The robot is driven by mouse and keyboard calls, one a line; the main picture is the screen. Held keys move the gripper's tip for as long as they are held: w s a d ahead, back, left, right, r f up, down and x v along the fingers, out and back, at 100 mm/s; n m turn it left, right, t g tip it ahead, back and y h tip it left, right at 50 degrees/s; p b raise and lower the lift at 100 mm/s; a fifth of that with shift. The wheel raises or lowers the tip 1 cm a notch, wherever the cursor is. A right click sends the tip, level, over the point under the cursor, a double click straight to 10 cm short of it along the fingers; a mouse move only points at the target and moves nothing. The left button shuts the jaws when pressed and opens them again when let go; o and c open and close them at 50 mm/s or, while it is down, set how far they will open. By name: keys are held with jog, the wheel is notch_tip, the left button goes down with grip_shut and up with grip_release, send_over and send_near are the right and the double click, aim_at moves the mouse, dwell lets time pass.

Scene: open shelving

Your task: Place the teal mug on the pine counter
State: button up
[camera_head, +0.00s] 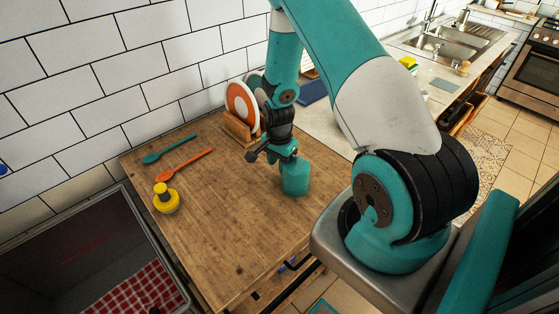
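The pine counter (215,235) is the brown wooden top in the middle of the view. A teal rounded object (296,178), which looks like the teal mug, is at the right part of the counter, directly below and against my gripper (268,153). No handle shows on it, and I cannot tell whether its base touches the wood. My gripper is dark and small at the end of my teal arm. Its fingers are partly hidden, so I cannot tell whether they are closed on the mug.
A wooden rack (239,130) with upright plates (240,104) stands behind my gripper. A teal spoon (170,149), an orange spoon (184,164) and a yellow bottle-like object (166,199) lie or stand at left. A checked cloth (140,290) is in a grey bin. The counter's front middle is clear.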

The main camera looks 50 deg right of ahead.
notch_tip(320, 180, up, 12)
jog(key=b, duration=0.3)
jog(key=a+r+n+y, duration=0.1)
jog(key=a+r+n, duration=0.55)
jog(key=a, duration=0.35)
jog(key=s+a+r+n+y, duration=0.1)
jog(key=s+a+r+n, duration=0.5)
jog(key=s+a+n, duration=0.2)
jog(key=s+a+r+n+y, duration=0.2)
jog(key=s+a+r+n, duration=0.4)
jog(key=s+a+n, duration=0.3)
jog(key=shift+s+a+r, duration=0.25)
jog(key=shift+s+a, duration=0.65)
jog(key=shift+a, duration=0.2)
